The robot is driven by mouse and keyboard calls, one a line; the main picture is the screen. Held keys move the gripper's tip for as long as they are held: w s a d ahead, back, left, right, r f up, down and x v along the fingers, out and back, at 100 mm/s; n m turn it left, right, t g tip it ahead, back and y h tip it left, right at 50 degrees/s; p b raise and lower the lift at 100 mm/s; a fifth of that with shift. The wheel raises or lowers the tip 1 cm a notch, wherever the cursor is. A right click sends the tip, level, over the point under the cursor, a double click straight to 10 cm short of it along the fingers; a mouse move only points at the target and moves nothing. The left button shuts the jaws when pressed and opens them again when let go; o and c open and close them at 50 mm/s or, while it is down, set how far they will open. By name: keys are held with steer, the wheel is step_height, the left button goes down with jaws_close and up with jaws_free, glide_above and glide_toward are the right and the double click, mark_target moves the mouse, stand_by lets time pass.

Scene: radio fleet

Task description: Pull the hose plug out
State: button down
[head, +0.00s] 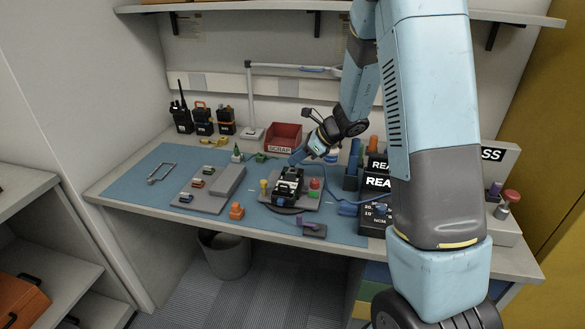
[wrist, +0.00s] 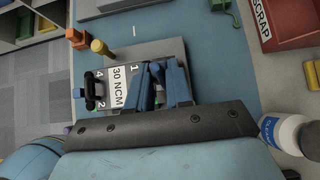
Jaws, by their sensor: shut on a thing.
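My gripper (wrist: 163,88) reaches down over a black device on a grey fixture plate (wrist: 165,47). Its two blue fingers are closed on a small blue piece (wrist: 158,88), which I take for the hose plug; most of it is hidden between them. A white label (wrist: 118,87) reading "30 NCM" lies beside the fingers in the wrist view. In the head view, my gripper (head: 299,156) comes in from the upper right above the black device (head: 287,187). A blue hose (head: 347,205) runs on the right of the fixture.
A red SCRAP bin (head: 284,137) stands behind the fixture. Dark boxes with displays (head: 377,181) stand close on the right. Radios (head: 200,117) stand at the back left. A grey tray (head: 208,190) with small parts is left of the fixture. The blue mat's left side is mostly clear.

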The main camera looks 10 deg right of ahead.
steer(key=shift+r, duration=0.1)
stand_by(0.3)
steer(key=shift+r, duration=1.65)
